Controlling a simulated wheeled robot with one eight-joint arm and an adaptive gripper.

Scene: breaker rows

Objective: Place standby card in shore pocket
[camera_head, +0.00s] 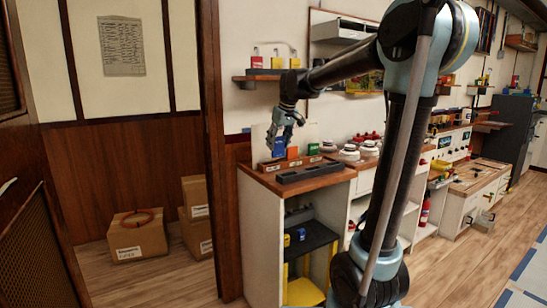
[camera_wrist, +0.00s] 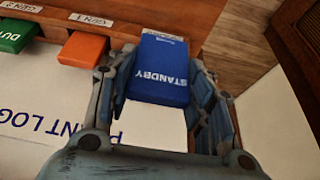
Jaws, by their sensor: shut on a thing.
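The blue standby card (camera_wrist: 160,68), printed STANDBY, is between the two fingers of my gripper (camera_wrist: 163,85). Its lower part is white. In the head view the blue card (camera_head: 279,146) is below my gripper (camera_head: 284,133), at the left end of the wooden card rack (camera_head: 270,167). In the wrist view the card's far end meets the rack (camera_wrist: 150,14) at a small label, mostly covered and unreadable. I cannot tell whether the card is inside the pocket there. An orange card (camera_wrist: 82,49) and a green card (camera_wrist: 16,35) stand at the GEN 1 and GEN 2 labels.
A dark slotted tray (camera_head: 305,173) lies in front of the rack on the cabinet top. A white sheet (camera_wrist: 40,125) with partly hidden printing lies beside the cards. A wooden door post (camera_head: 212,140) stands close on the left. Round white-and-red devices (camera_head: 349,152) are to the right.

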